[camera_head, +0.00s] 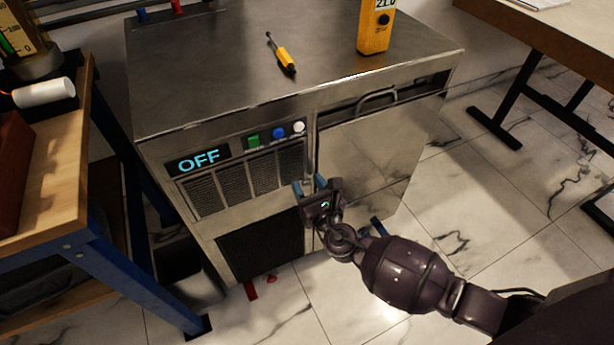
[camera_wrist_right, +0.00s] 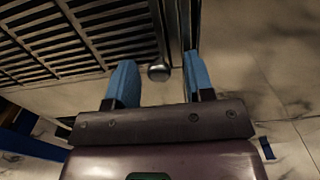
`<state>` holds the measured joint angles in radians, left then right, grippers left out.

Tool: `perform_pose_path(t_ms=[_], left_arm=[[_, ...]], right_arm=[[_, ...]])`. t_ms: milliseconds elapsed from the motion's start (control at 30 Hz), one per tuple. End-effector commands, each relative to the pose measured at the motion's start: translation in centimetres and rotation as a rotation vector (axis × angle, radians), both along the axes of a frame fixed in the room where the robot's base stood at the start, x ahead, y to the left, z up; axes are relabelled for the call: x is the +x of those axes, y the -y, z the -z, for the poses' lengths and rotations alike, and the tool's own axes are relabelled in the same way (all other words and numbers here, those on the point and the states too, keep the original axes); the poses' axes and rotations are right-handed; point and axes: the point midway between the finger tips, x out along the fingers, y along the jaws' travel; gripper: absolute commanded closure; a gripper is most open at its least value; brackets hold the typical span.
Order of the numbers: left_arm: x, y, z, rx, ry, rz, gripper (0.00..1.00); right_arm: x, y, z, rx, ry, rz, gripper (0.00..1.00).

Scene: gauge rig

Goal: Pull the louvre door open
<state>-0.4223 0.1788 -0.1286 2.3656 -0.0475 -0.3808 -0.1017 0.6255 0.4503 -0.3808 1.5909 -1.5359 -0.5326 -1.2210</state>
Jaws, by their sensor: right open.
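The louvre door (camera_head: 245,184) is the slatted metal panel on the left front of a steel cabinet (camera_head: 220,80), under an OFF display. It looks shut. My right gripper (camera_head: 310,184) is at the door's right edge with its blue fingers apart. In the right wrist view the louvre door (camera_wrist_right: 75,40) fills the upper left. A small round metal knob (camera_wrist_right: 159,73) at its edge shows between the open fingers of the gripper (camera_wrist_right: 158,82), with no visible grip on it. In the head view the gripper hides the knob. My left gripper is not in view.
A plain panel with a curved handle (camera_head: 377,100) is right of the louvre door. A yellow screwdriver (camera_head: 281,55) and a yellow meter (camera_head: 375,27) are on the cabinet top. A blue-legged workbench (camera_head: 110,268) stands close at the left.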

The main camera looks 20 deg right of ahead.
Motion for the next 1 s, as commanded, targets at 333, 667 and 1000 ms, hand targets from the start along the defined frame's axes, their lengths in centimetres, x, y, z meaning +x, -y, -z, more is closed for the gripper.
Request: perform_pose_path(t_ms=[333, 667, 1000], left_arm=[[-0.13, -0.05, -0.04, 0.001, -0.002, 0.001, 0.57], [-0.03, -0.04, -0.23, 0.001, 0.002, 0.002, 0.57], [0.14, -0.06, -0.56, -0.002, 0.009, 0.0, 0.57]], right_arm=[[-0.04, -0.07, 0.01, 0.0, 0.0, 0.0, 0.62], [-0.02, -0.07, 0.0, 0.0, 0.0, -0.001, 1.0], [-0.33, -0.07, -0.11, 0.0, 0.001, 0.026, 1.0]])
